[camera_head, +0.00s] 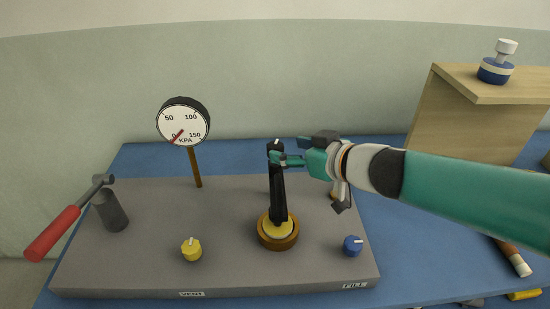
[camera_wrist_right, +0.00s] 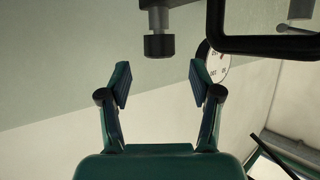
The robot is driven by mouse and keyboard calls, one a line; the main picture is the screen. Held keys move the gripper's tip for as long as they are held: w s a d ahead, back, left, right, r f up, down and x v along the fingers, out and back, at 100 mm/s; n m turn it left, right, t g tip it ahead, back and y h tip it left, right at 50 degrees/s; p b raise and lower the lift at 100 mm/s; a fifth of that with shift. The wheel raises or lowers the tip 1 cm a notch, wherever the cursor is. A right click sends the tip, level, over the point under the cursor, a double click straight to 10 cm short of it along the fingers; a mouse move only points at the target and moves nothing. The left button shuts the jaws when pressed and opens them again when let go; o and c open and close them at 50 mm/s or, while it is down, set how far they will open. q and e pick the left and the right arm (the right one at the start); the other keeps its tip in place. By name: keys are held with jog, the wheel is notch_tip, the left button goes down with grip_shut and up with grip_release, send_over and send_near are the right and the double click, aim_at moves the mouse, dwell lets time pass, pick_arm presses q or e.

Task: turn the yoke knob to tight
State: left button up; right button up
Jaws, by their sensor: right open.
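The black yoke (camera_head: 278,195) stands upright on a round yellow and brown base in the middle of the grey bench panel. Its frame also shows dark at the upper right of the right wrist view (camera_wrist_right: 262,45). The yoke knob (camera_wrist_right: 159,45) is a small dark cylinder with a grooved end, just beyond and between my right fingertips in that view. My right gripper (camera_head: 283,158) comes in from the right at the yoke's top. It is open; its two fingers (camera_wrist_right: 160,82) are spread, with a gap around the knob's line. My left gripper is not in view.
A KPA gauge (camera_head: 183,121) on a post stands behind left, its needle near 0. A yellow knob (camera_head: 191,250) and a blue knob (camera_head: 352,246) sit at the panel's front. A red-handled lever (camera_head: 55,232) is at left. A wooden stand (camera_head: 480,85) is at right.

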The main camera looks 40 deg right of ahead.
aim_at(281, 149)
jog(key=b+x, duration=0.2)
jog(key=x, duration=0.2)
jog(key=shift+w+f, duration=0.25)
jog(key=shift+f, duration=0.05)
jog(key=shift+w+a, duration=0.1)
jog(key=shift+w, duration=0.5)
jog(key=shift+c, duration=0.3)
